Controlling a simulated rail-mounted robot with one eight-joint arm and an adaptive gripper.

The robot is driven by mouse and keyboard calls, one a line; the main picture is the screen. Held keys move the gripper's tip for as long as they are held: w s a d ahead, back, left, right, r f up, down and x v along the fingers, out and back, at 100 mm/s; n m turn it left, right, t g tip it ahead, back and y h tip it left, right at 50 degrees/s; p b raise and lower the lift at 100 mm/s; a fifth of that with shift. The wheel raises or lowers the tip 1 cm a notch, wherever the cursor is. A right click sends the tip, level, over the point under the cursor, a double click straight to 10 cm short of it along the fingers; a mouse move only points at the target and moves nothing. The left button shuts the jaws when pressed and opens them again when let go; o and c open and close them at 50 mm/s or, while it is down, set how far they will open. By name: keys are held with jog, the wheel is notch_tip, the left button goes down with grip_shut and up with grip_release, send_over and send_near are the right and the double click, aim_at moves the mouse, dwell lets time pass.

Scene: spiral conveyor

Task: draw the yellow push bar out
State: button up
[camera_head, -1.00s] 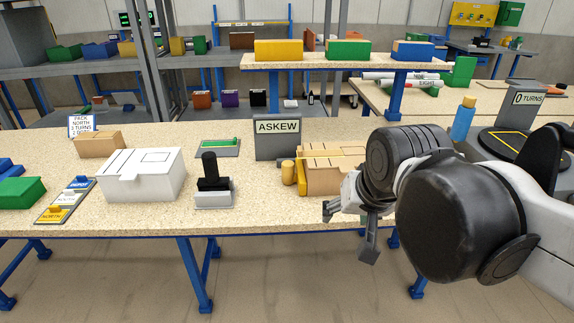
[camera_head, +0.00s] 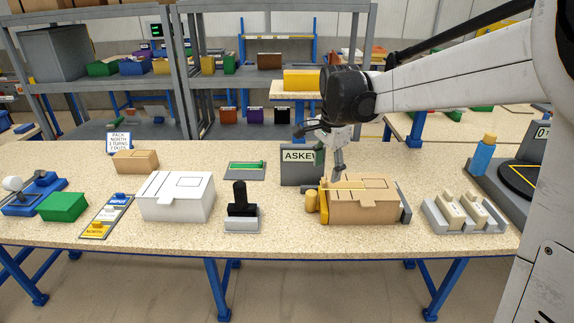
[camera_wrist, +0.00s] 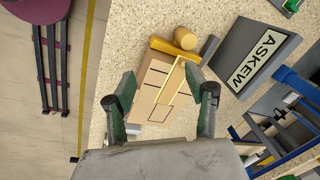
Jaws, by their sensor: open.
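The yellow push bar (camera_head: 323,205) stands against the left end of a tan carton (camera_head: 362,205) on the bench, with a round yellow knob (camera_head: 311,201) on its left side. In the wrist view the push bar (camera_wrist: 174,51) lies across the carton's far end, beyond my fingertips, with its knob (camera_wrist: 186,38) beyond it. My gripper (camera_head: 320,150) is open and empty, above and behind the carton's left part. In the wrist view my gripper (camera_wrist: 168,92) has its fingers spread on both sides of the carton, apart from the bar.
A grey ASKEW sign (camera_head: 301,166) stands close behind the bar, near my gripper. A black-handled stamp (camera_head: 240,215) and a white box (camera_head: 177,197) stand to the left. A grey holder with pale blocks (camera_head: 463,213) is to the right. Bench front of the carton is clear.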

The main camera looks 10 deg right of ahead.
aim_at(312, 192)
jog(key=w+a+f+m+g+p, duration=0.2)
jog(key=w+f+m+p, duration=0.15)
jog(key=w, duration=0.55)
jog(key=shift+m, duration=0.45)
jog(key=f, duration=0.9)
jog(key=f+p, duration=0.1)
jog(key=f, duration=0.4)
jog(key=shift+s+d, duration=0.15)
jog(key=shift+d, duration=0.1)
grip_shut()
